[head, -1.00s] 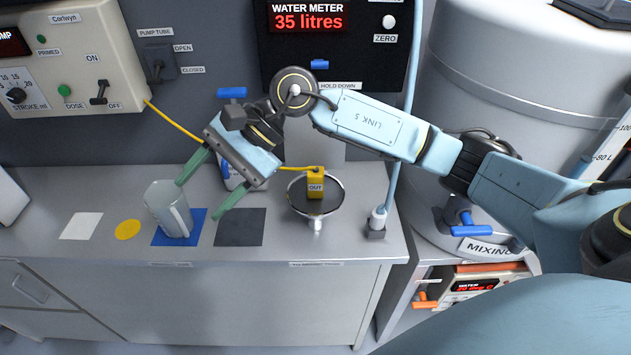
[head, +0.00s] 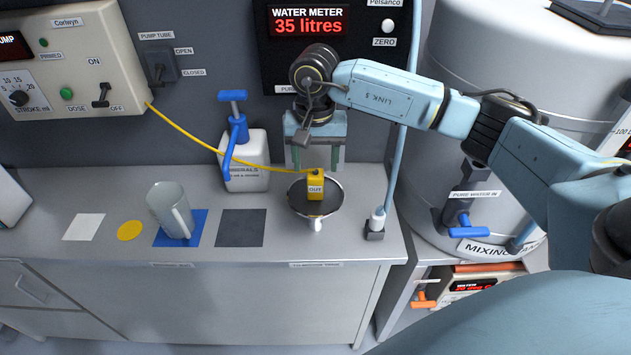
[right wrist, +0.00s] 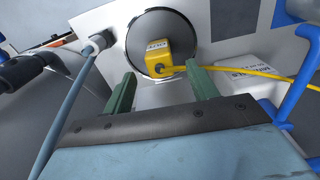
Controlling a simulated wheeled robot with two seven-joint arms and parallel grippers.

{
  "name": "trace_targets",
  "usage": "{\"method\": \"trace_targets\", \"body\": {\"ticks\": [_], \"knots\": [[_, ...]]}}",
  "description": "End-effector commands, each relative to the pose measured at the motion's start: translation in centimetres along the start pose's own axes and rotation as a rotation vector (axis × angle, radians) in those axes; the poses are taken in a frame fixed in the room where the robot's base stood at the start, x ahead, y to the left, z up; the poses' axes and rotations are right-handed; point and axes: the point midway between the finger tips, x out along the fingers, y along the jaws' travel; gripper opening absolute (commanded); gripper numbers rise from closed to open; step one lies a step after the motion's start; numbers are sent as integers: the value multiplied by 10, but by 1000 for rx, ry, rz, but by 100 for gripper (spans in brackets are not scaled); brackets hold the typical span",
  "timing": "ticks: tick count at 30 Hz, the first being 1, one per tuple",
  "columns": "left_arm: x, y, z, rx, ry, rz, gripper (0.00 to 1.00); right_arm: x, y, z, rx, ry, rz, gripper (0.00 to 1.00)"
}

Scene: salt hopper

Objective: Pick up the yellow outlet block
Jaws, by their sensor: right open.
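The yellow outlet block (head: 316,184), labelled OUT, sits on a dark round dish (head: 331,206) near the bench's front edge. A thin yellow tube runs from it to the pump at upper left. My right gripper (head: 314,165) is open and empty, behind and above the block in the head view. In the right wrist view the block (right wrist: 157,57) shows beyond and between the two green fingertips (right wrist: 160,80), apart from both. The dish (right wrist: 140,36) lies behind it. My left gripper is not in view.
A white bottle with a blue pump head (head: 246,165) stands behind left. A clear jug (head: 172,210) stands on a blue mat (head: 200,219). A dark square (head: 240,228) lies left of the dish. A pale blue hose (head: 388,180) rises at right, with the mixing tank (head: 470,110) beyond.

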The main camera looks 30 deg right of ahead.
Motion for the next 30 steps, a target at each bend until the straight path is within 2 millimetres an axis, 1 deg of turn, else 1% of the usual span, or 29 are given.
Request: {"method": "trace_targets", "body": {"ticks": [5,9,13,16,21,22,23,30], "knots": [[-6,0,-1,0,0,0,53,13,1,1,1,-3,2,58],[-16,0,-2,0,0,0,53,34,1,1,1,-5,2,58],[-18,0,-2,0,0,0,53,51,1,1,1,-3,0,58],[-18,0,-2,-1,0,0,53,55,0,0,1,0,-1,58],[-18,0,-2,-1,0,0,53,56,0,0,0,1,-2,58],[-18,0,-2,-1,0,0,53,56,0,0,0,1,-2,57],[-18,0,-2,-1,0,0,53,56,0,0,0,1,-2,53],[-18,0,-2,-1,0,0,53,55,0,0,0,0,-1,22]]}}
